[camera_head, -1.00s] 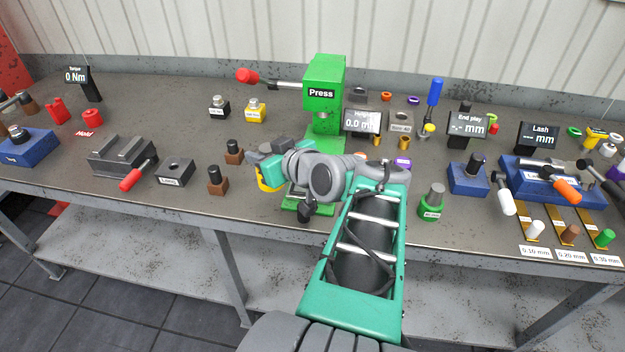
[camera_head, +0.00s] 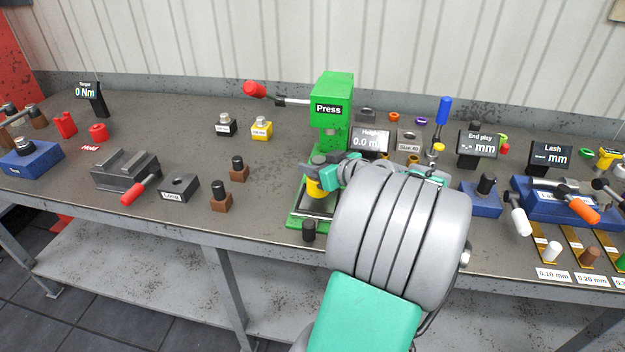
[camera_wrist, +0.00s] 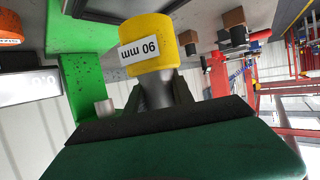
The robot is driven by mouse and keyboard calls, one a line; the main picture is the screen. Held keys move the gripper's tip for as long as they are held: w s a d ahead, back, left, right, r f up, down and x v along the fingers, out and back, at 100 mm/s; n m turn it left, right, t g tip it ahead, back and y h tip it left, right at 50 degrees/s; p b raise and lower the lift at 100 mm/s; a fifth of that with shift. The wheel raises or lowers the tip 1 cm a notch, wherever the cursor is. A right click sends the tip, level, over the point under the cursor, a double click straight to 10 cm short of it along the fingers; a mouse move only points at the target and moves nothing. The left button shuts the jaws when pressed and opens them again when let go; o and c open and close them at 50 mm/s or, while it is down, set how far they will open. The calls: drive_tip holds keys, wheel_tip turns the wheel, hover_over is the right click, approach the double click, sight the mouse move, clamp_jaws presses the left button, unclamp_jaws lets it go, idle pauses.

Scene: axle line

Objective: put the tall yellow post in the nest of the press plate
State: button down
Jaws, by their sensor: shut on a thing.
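The yellow post (camera_head: 316,189) with a grey upper part is upright in my gripper (camera_head: 320,165), over the green press's plate (camera_head: 297,217). In the wrist view, my gripper (camera_wrist: 158,95) is shut on the grey part, and the yellow body (camera_wrist: 148,45) carries a "90 mm" label. Whether the post's bottom touches the plate is unclear, and the nest is hidden. The press (camera_head: 331,95) rises behind, with its red-tipped lever (camera_head: 255,89) out to the left. Its column also shows in the wrist view (camera_wrist: 80,85).
A small yellow block (camera_head: 261,131) and a black one (camera_head: 226,128) stand left of the press. Two brown-based pegs (camera_head: 238,173) stand nearer. A black knob (camera_head: 309,231) is at the plate's front. A height display (camera_head: 370,142) stands right of the press.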

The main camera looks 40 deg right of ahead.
drive_tip(key=shift+f+b, duration=0.35)
drive_tip(key=shift+f, duration=1.15)
drive_tip(key=shift+f, duration=0.2)
drive_tip(key=c, duration=1.1)
unclamp_jaws()
drive_tip(key=shift+r, duration=0.1)
drive_tip(key=shift+s+r, duration=0.1)
drive_tip(key=shift+s, duration=0.15)
drive_tip(key=b+v, duration=0.1)
drive_tip(key=v, duration=1)
drive_tip(key=shift+s+r, duration=0.15)
drive_tip(key=shift+s, duration=0.05)
